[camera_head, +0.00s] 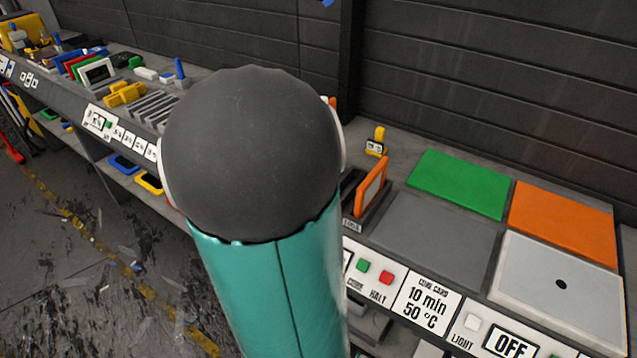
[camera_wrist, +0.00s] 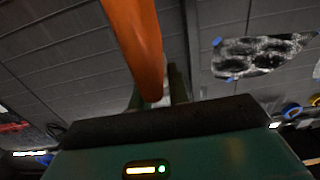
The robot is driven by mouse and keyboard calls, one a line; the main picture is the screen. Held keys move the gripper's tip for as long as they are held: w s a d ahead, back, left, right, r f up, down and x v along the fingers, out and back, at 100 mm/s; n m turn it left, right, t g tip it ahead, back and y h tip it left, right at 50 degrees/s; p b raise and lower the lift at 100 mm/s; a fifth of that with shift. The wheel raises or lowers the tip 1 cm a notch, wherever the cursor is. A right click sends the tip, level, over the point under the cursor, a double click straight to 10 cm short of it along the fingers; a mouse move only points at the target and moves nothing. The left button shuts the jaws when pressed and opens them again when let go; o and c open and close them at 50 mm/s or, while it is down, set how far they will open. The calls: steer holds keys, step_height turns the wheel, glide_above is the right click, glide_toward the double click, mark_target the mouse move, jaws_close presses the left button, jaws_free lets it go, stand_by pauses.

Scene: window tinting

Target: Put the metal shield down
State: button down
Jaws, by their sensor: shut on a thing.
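In the wrist view an orange bar (camera_wrist: 138,45) runs from the top edge down between the fingers of my gripper (camera_wrist: 158,100). My gripper is shut on this bar. I cannot tell whether the bar is part of the metal shield, and no plainly metal sheet shows in the wrist view. In the head view my own teal and dark grey arm covers the middle of the bench and hides my gripper. A small orange bit (camera_head: 332,102) peeks out behind the arm.
The bench carries a green panel (camera_head: 459,184), an orange panel (camera_head: 563,222), a dark grey panel (camera_head: 436,236) and a light grey panel with a hole (camera_head: 530,280). An orange-framed piece (camera_head: 371,186) stands upright beside my arm. Tools and slotted racks (camera_head: 155,108) crowd the left.

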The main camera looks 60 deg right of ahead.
steer(key=f, duration=1)
steer(key=shift+s+f, duration=0.2)
steer(key=shift+f, duration=0.25)
steer(key=c, duration=1.3)
jaws_free()
